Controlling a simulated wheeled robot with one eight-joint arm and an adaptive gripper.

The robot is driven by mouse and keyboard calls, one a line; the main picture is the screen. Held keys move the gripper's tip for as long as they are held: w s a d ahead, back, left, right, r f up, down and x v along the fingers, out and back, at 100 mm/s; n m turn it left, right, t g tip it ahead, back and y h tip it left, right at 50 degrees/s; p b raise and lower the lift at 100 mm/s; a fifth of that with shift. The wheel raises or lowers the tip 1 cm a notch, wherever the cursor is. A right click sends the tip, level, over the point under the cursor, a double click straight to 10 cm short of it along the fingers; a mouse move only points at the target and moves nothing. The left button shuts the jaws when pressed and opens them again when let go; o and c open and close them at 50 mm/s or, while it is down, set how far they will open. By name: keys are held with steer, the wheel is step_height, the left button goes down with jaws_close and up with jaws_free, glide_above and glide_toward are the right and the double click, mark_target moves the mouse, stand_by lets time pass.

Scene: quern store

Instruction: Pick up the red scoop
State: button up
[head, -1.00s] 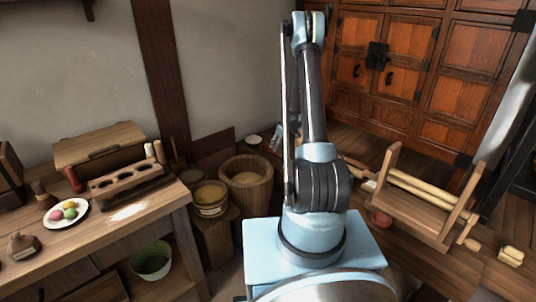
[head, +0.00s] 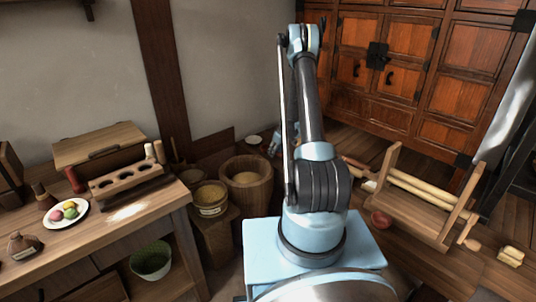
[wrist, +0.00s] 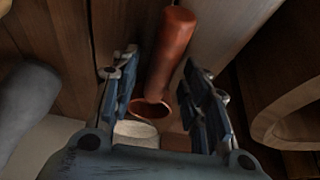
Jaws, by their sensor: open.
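The red scoop (wrist: 172,50) shows in the wrist view, its long rounded handle running up the picture and its open hollow end (wrist: 152,109) towards me. My gripper (wrist: 162,92) is open, with one blue finger on each side of the scoop's lower part. Gaps show between the fingers and the scoop, so it is not gripped. In the head view a small blue part of my gripper (head: 274,146) shows beside my arm, near the back wall. I cannot make out the scoop there.
A pale round thing (wrist: 135,132) lies below the scoop's hollow end. A round wooden rim (wrist: 266,122) is close on the right. In the head view a wooden tub (head: 262,203) and a smaller tub (head: 212,211) stand left of my arm, beside the table (head: 130,226).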

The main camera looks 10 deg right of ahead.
steer(key=shift+f, duration=0.25)
stand_by(0.4)
jaws_close()
